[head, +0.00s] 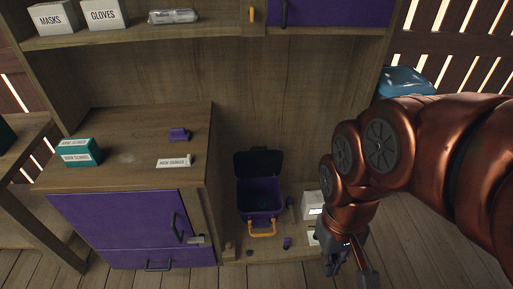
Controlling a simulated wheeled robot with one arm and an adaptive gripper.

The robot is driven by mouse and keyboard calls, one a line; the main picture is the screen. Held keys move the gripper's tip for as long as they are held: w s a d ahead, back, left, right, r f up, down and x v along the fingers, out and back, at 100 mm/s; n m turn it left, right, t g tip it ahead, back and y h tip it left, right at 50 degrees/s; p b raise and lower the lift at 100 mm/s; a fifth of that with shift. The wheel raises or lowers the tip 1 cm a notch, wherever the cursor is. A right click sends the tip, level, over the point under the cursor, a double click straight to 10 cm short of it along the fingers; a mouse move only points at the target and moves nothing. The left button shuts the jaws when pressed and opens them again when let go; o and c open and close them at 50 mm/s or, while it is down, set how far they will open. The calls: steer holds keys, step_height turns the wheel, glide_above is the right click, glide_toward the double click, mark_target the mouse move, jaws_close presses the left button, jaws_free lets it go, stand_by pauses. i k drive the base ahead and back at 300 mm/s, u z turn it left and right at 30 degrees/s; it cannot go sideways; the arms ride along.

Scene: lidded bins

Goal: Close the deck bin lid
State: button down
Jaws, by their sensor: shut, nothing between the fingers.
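A small purple bin (261,203) stands on the low wooden deck in the middle of the head view. Its dark lid (258,162) is raised and leans back at the rear of the bin, so the bin's inside shows dark. A yellow-orange handle (262,230) is at the bin's front. My gripper (350,268) is at the lower right, to the right of and nearer than the bin, apart from it. Its fingers point down and are shut with nothing between them. My copper-coloured arm comes in from the right.
A purple-fronted cabinet (125,222) stands left of the bin, with a teal box (78,155) and small items on top. A white box (312,205) sits right of the bin, near my arm. Small purple pieces (287,243) lie nearby. A shelf (150,32) with white boxes runs above.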

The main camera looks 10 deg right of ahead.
mark_target(265, 162)
steer(key=u, duration=0.4)
steer(key=i, duration=1)
steer(key=u, duration=0.25)
